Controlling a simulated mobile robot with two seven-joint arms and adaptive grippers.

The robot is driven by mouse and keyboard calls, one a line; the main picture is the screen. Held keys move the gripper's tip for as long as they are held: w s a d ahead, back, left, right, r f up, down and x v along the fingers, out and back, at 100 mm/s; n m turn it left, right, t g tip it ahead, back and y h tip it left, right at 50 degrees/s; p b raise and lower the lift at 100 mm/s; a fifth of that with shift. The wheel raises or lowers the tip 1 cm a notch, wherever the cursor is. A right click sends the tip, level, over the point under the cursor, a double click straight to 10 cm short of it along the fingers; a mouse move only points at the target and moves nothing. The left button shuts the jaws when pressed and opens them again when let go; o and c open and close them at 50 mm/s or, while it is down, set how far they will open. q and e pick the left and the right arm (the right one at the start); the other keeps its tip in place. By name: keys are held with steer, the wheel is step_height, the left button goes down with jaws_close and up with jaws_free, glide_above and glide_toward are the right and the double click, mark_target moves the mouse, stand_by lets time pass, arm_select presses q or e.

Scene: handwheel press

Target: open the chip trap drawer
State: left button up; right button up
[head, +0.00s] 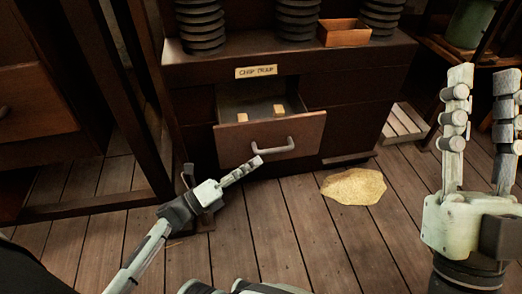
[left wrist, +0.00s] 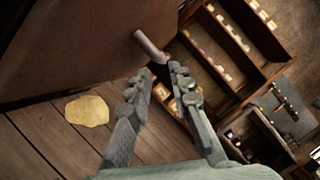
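The chip trap drawer (head: 240,137) stands pulled out of the dark cabinet, below a paper label (head: 256,71) reading roughly "CHIP TRAP". Its inside shows, with two small pale blocks in it. A grey bar handle (head: 275,148) is on its front; the handle also shows in the left wrist view (left wrist: 150,46), just beyond my fingertips. My left gripper (head: 257,161) is low in front of the drawer, close to the handle. In the left wrist view its fingers (left wrist: 160,76) are apart with nothing between them. My right gripper (head: 483,72) is open and empty at the right.
A yellowish heap (head: 353,187) lies on the plank floor right of the drawer. Stacks of black discs and a small wooden box (head: 343,33) stand on the cabinet top. A slatted pale crate (head: 403,124) is right of the cabinet. A dark wooden frame stands at left.

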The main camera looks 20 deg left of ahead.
mark_target(274, 149)
arm_select(q)
steer(key=x, duration=0.7)
steer(key=shift+w+d, duration=0.1)
steer(key=shift+w, duration=0.1)
jaws_close()
steer(key=shift+s, duration=0.1)
